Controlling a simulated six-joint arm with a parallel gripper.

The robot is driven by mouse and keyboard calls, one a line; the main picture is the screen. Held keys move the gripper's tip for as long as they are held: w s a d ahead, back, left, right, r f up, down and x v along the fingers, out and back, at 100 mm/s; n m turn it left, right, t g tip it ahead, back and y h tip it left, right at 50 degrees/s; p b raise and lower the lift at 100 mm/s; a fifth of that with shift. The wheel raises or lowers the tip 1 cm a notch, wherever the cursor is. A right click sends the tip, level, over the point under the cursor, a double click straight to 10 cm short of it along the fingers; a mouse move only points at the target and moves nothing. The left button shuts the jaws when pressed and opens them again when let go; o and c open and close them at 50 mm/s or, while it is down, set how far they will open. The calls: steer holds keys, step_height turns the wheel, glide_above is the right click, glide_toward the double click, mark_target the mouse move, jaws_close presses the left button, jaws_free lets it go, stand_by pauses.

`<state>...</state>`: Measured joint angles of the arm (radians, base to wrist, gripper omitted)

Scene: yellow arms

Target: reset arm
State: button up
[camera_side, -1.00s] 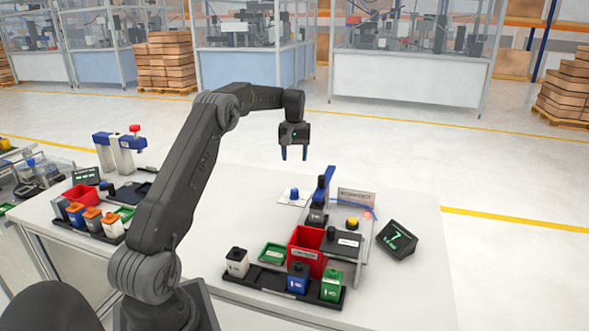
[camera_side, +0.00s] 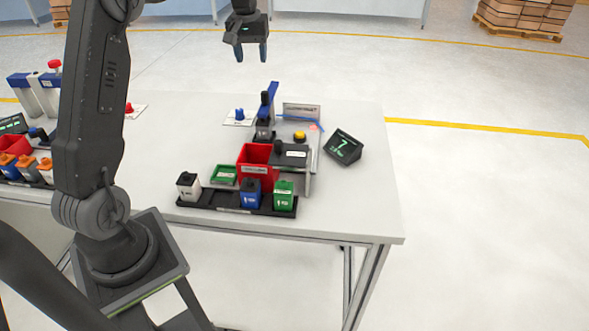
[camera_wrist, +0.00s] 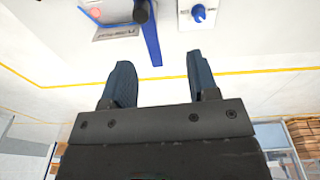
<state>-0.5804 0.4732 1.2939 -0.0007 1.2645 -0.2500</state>
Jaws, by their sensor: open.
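My gripper (camera_side: 252,52) hangs at the top of the side view, above and beyond the back of the white table (camera_side: 360,200). Its two blue fingertips point down and stand apart with nothing between them. In the wrist view my gripper (camera_wrist: 158,82) is open and empty. It touches nothing. My arm rises from its base at the left of the side view, and its upper links run out of the frame.
On the table stand a black tray (camera_side: 225,209) with white, blue and green containers, a red bin (camera_side: 256,165), a fixture with a blue upright (camera_side: 270,100), a blue knob (camera_side: 239,114) and a display (camera_side: 343,147). More containers stand at the left. Air around my gripper is clear.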

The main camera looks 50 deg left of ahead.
steer(key=s+d+r+m+t, duration=0.1)
steer(key=s+d+r+m, duration=0.3)
steer(key=d, duration=0.6)
steer(key=s+d+r+m+t, duration=0.1)
steer(key=s+d+r, duration=0.1)
steer(key=s+d, duration=0.6)
steer(key=s+d+f+m+t, duration=0.2)
steer(key=s+d+f+m, duration=0.2)
steer(key=s+d, duration=0.6)
steer(key=s+f, duration=0.1)
steer(key=s, duration=0.2)
steer(key=shift+d+f+m+t+h, duration=0.2)
steer(key=shift+d+m+t+h, duration=0.1)
steer(key=shift+d, duration=0.05)
